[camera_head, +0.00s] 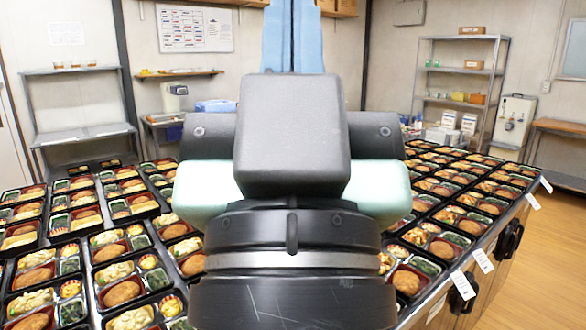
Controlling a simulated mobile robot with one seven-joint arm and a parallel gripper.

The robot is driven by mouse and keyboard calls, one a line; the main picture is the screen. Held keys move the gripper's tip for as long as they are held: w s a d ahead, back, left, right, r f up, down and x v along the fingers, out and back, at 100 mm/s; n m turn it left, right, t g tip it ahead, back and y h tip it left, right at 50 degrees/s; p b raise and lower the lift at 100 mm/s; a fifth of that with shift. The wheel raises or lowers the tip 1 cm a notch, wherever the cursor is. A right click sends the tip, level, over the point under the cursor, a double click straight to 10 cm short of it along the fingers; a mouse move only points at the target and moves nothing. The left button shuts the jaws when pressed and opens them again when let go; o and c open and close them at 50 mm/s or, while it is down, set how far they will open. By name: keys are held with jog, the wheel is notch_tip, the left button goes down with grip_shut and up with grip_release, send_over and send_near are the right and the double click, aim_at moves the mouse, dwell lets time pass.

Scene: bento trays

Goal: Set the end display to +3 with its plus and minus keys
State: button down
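The end display and its plus and minus keys cannot be made out in the head view. A large black and pale-green part of my own arm fills the middle of the picture and hides what is behind it. My gripper's fingers are not visible, so whether they are open or shut does not show.
Many black bento trays (120,270) cover the long table on both sides of my arm. White tags hang along its right edge, beside open wooden floor (545,265). Metal shelves (460,75) and a pale box-shaped device (513,122) stand at the back right.

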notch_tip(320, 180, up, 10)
jog(key=p, duration=0.7)
